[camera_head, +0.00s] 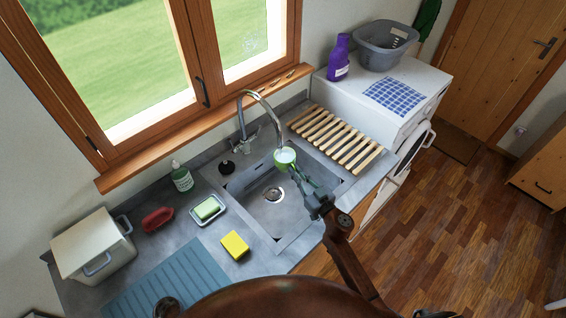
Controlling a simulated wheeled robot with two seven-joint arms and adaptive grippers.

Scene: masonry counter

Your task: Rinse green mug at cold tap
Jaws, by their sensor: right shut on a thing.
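The green mug (280,163) is held over the sink (257,212), at the end of my right gripper (295,172). My right gripper is shut on it, and its arm comes in from the lower right. The mug's opening faces up toward the camera and looks pale inside. The curved tap (262,98) rises behind the sink, and its spout end is just above the mug. I cannot tell whether water runs. The tap's handles (245,143) sit at its base. My left gripper is not in view.
A wooden slatted rack (335,138) lies right of the sink. A yellow sponge (235,245), a soap dish (208,210), a green bottle (181,177), a red brush (158,219) and a white bin (93,246) stand left. A black plug (227,167) lies behind the basin.

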